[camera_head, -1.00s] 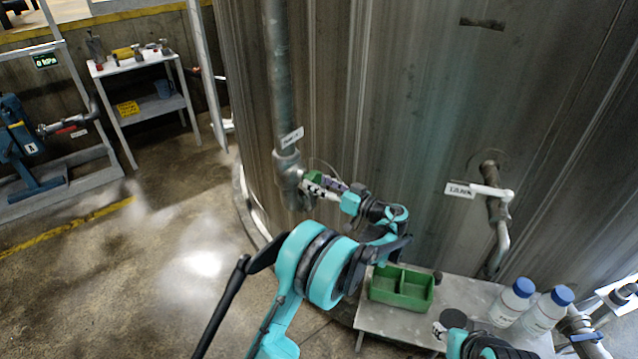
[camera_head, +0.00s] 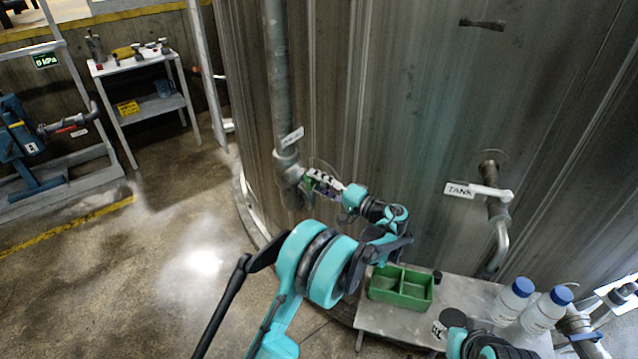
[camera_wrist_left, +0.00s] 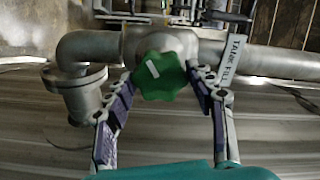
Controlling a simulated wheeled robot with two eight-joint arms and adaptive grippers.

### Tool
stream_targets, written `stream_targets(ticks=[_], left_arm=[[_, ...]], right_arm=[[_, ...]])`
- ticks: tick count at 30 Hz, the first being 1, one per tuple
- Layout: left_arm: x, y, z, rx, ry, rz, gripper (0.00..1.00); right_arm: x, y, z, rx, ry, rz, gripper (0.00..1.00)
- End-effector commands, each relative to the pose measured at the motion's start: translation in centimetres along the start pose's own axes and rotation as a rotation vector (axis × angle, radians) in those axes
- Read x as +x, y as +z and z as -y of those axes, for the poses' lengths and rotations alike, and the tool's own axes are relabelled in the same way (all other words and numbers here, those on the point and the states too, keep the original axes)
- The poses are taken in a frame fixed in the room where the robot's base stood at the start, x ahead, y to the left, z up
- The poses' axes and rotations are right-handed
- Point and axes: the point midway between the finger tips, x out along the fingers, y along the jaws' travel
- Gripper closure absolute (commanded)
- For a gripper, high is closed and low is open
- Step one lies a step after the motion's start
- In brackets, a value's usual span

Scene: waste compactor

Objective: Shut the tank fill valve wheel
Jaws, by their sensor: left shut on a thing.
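The green tank fill valve wheel (camera_wrist_left: 160,76) sits on a grey pipe fitting in the left wrist view, with a white mark on its face. A label (camera_wrist_left: 232,58) reading TANK FILL hangs beside it. My left gripper (camera_wrist_left: 165,82) is shut on the wheel, one finger on each side of its rim. In the head view my left gripper (camera_head: 316,182) reaches the fitting on the vertical pipe (camera_head: 279,90), and mostly hides the wheel. Part of my right gripper (camera_head: 439,329) shows at the lower edge; its opening cannot be made out.
The large metal tank (camera_head: 400,110) stands behind the pipe. A second pipe with a white lever (camera_head: 492,192) and TANK label is to the right. A small table (camera_head: 385,323) below holds a green divided tray (camera_head: 402,304) and two blue-capped bottles (camera_head: 516,300). Floor at left is open.

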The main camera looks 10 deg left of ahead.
Motion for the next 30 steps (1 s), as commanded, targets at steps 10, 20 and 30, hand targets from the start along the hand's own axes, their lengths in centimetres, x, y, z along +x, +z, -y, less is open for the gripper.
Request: stream_targets(ticks=[10,20,30], left_arm=[[0.04,0.02,0.02,0.328,0.000,0.001,0.74],[0.04,0.01,0.03,0.642,0.000,0.001,0.74],[0.04,0.01,0.04,0.965,0.000,0.001,0.74]], right_arm=[[-0.07,-0.05,0.00,0.000,0.000,0.000,0.60],[-0.11,-0.08,0.00,0.000,0.000,0.000,0.60],[-0.15,-0.11,0.00,0.000,0.000,0.000,0.60]])
